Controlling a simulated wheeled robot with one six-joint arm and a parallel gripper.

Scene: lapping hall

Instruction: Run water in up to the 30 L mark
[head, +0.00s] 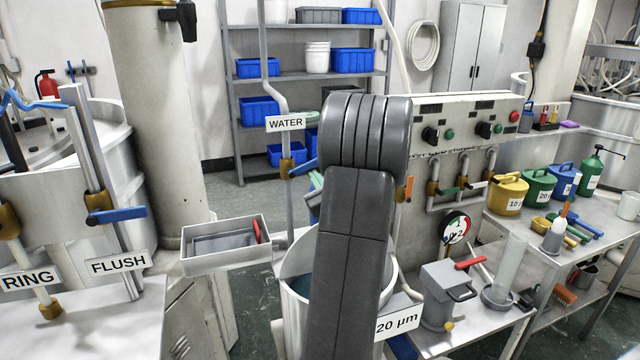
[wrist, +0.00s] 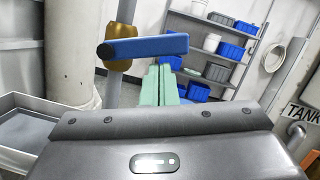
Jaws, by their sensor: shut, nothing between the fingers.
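The WATER sign (head: 285,123) hangs on a grey standpipe with a brass valve (head: 287,168) and a blue lever (head: 302,168). In the wrist view the blue lever (wrist: 150,46) lies roughly level across the brass valve body (wrist: 122,40). My gripper (wrist: 163,70) has its pale green fingers together and empty, with the tips at the lever; I cannot tell whether they touch. In the head view my arm hides most of the gripper. Below stands a round pale tank (head: 300,318) with dark bluish liquid inside; no 30 L mark or level reading shows.
A grey tray (head: 225,262) juts out left of the pipe. A FLUSH pipe with another blue lever (head: 116,214) stands further left. On the right are a panel (head: 465,110), a round gauge (head: 456,229) and a bench with coloured cans (head: 508,195). Shelves stand behind.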

